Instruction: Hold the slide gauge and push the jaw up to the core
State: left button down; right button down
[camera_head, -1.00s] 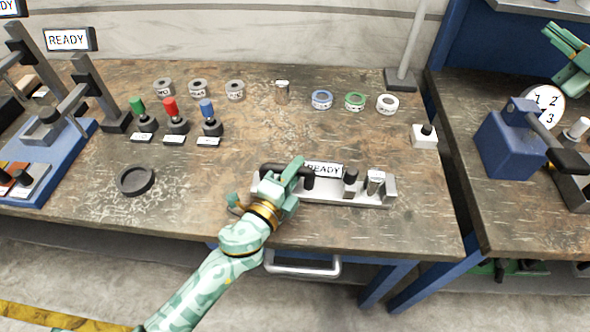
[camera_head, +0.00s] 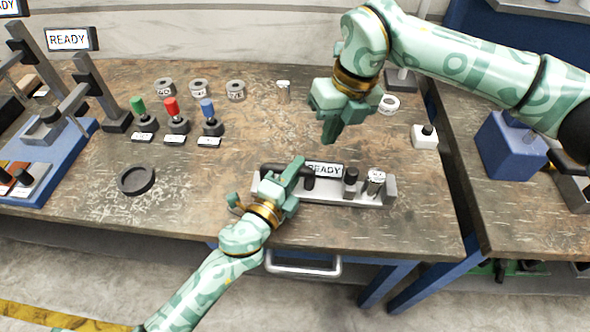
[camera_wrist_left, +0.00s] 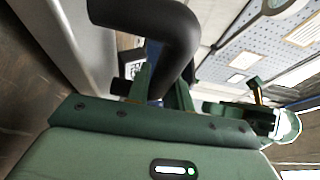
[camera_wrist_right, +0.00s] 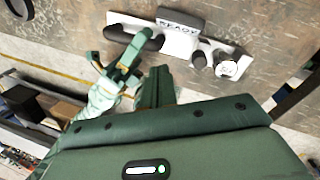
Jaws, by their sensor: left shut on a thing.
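The slide gauge (camera_head: 330,198) is a long metal bar at the front of the bench, with a black bent handle (camera_head: 273,168) at its left end. My left gripper (camera_head: 294,172) is shut on this handle; the left wrist view shows the black handle (camera_wrist_left: 165,25) between its fingers. A black knob (camera_head: 350,176), seemingly on the jaw, stands right of the READY sign (camera_head: 325,170). A small labelled metal cylinder (camera_head: 376,178), seemingly the core, stands right of the knob. My right gripper (camera_head: 331,135) hangs above and behind the gauge, its fingers together and empty.
A black round dish (camera_head: 136,180) lies left of the gauge. Red, green and blue-topped parts (camera_head: 172,112) and several rings (camera_head: 199,88) stand further back. A white block with a black knob (camera_head: 424,136) is at the right edge. A gap separates the second bench.

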aim_at(351, 169)
pick_arm(q)
jog(key=shift+d+r, duration=0.1)
jog(key=shift+r, duration=0.1)
pick_arm(e)
jog(key=f, duration=0.3)
jog(key=d+f+h, duration=0.1)
jog(key=f, duration=0.3)
jog(key=d+f+h, duration=0.1)
jog(key=f, duration=0.3)
jog(key=shift+s+n, duration=0.2)
jog(key=shift+n, duration=0.2)
jog(key=shift+d, duration=0.2)
dwell(1.3)
jog(key=shift+d, duration=1.4)
pick_arm(q)
jog(key=shift+w, duration=0.1)
pick_arm(e)
jog(key=shift+a, duration=0.1)
jog(key=shift+a+r, duration=0.1)
jog(key=shift+a, duration=0.9)
notch_tip(351, 169, up, 7)
